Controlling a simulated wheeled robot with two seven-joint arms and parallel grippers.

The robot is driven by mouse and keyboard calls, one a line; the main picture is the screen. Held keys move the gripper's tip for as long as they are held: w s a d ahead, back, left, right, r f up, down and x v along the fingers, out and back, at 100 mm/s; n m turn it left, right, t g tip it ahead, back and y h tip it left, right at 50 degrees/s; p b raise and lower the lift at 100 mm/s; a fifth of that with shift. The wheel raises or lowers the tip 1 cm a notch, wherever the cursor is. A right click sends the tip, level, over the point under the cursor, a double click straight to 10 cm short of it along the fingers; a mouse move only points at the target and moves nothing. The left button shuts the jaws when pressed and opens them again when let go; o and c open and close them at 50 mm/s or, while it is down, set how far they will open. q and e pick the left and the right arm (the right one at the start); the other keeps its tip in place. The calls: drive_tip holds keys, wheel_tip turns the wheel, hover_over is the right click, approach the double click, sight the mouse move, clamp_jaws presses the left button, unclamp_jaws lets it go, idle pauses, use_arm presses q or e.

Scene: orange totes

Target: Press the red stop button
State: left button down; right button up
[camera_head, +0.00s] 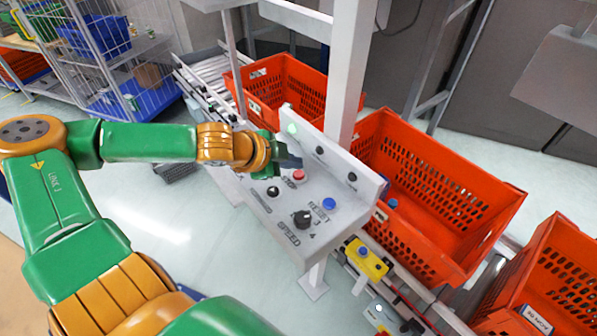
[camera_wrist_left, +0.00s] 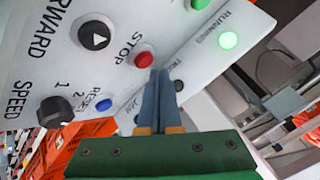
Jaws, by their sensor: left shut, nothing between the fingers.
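The red stop button (camera_head: 299,175) sits on a light grey control panel (camera_head: 262,198), next to a vertical back plate. In the left wrist view the red button (camera_wrist_left: 144,59) is beside the printed word STOP. My left gripper (camera_head: 296,162) is shut and empty, with its fingertips close to the red button. In the left wrist view the shut blue-grey fingers (camera_wrist_left: 161,76) end just right of and below the button. I cannot tell whether they touch it. My right gripper is not in view.
The panel also has a blue RESET button (camera_head: 329,203), a black speed knob (camera_head: 302,219) and a black forward button (camera_wrist_left: 95,35). A green RUNNING light (camera_wrist_left: 229,40) is lit on the back plate. Orange totes (camera_head: 430,185) stand behind the panel, and a white post (camera_head: 350,70) rises there.

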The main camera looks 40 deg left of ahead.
sight(294, 176)
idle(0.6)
use_arm(q)
drive_tip(key=shift+f+b, duration=0.4)
drive_tip(key=shift+f+b, duration=0.5)
idle(0.4)
drive_tip(key=shift+r, duration=0.1)
drive_tip(key=shift+r+p, duration=0.8)
drive_tip(key=shift+p, duration=0.05)
drive_tip(key=shift+r, duration=0.1)
wheel_tip(294, 176, up, 5)
drive_tip(key=p, duration=0.5)
